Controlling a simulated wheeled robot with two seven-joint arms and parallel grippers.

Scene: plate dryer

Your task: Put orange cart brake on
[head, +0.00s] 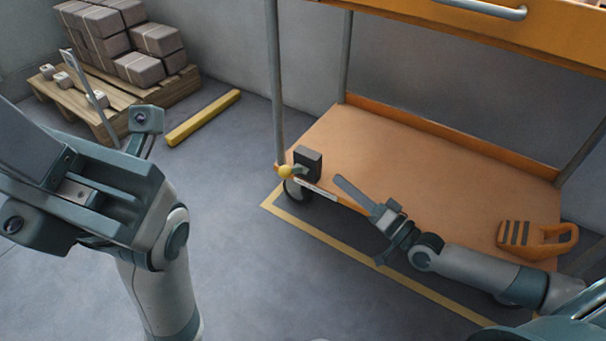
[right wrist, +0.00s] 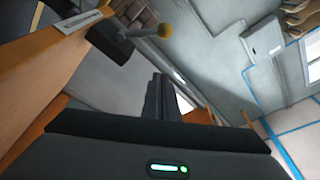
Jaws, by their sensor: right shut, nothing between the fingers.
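The orange cart (head: 440,190) stands on the right with its low deck inside a yellow floor outline. Its brake, a lever with a yellow ball knob (head: 285,171), is at the deck's near left corner beside a dark box (head: 307,163). The knob (right wrist: 165,30) and lever also show in the right wrist view. My right gripper (head: 340,182) is shut and empty, over the deck's near edge, to the right of the knob and apart from it. My left gripper (head: 50,105) is at the far left, away from the cart, its fingers apart with nothing seen between them.
A pale label strip (head: 316,190) is on the deck edge by the brake. An orange slotted object with a handle (head: 537,238) is on the deck's right. A pallet (head: 118,110) with grey packages and a yellow floor bar (head: 203,118) are at back left. The central floor is clear.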

